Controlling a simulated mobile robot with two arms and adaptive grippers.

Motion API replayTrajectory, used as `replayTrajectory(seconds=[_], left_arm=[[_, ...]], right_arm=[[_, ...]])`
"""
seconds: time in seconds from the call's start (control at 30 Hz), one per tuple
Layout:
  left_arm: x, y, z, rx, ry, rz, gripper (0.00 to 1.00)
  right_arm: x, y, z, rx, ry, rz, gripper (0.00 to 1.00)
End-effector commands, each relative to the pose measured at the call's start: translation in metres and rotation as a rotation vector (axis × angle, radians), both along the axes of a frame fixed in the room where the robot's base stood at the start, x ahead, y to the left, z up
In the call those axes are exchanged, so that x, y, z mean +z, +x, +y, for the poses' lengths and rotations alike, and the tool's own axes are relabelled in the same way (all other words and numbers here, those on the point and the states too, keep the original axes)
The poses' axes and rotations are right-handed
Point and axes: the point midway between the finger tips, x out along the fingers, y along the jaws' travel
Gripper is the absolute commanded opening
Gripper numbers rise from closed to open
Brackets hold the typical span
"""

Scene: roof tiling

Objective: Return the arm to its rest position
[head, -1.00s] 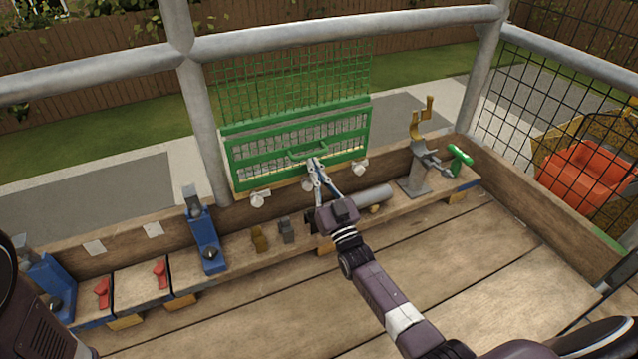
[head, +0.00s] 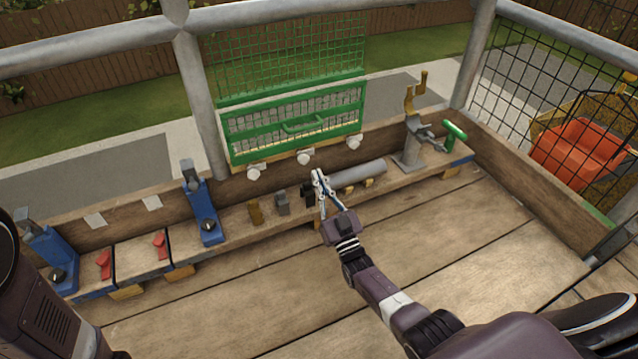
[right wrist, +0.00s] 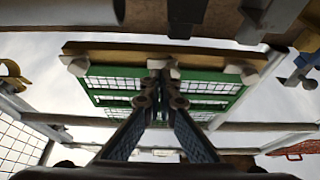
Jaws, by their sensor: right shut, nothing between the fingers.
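My right gripper (head: 317,178) is shut and empty. My right arm (head: 385,300) reaches in from the lower right. At the lower left, part of my left arm (head: 40,305) shows, but its gripper is not in view.
A grey cylinder (head: 358,173) lies on the ledge just right of the gripper. A vise-like stand (head: 408,150) with a green handle is farther right. Blue clamps (head: 203,210) and red pieces (head: 104,262) are at the left. The plank floor (head: 480,235) is largely clear.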

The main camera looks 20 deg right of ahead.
Motion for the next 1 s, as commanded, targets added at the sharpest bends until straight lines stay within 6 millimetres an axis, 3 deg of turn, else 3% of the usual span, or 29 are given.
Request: replayTrajectory(seconds=[0.27,0.37,0.43,0.67,0.87,1.0], left_arm=[[-0.002,-0.003,0.001,-0.002,-0.003,-0.005,0.4],[0.001,0.002,0.002,-0.003,-0.004,0.007,0.4],[0.004,0.01,0.002,-0.003,-0.004,0.027,0.4],[0.006,0.049,0.004,-0.008,-0.01,0.139,0.4],[-0.002,0.077,0.006,-0.013,-0.016,0.244,0.4],[-0.01,0.09,0.009,-0.017,-0.022,0.315,0.4]], right_arm=[[-0.007,-0.002,0.001,0.001,0.001,-0.001,0.0],[0.006,-0.004,0.005,0.009,-0.001,-0.017,0.0],[0.027,-0.008,0.012,0.023,-0.002,-0.045,0.0],[0.148,-0.046,0.057,0.102,0.0,-0.217,0.0],[0.264,-0.101,0.094,0.169,0.019,-0.382,0.0],[0.348,-0.149,0.112,0.205,0.043,-0.499,0.0]])
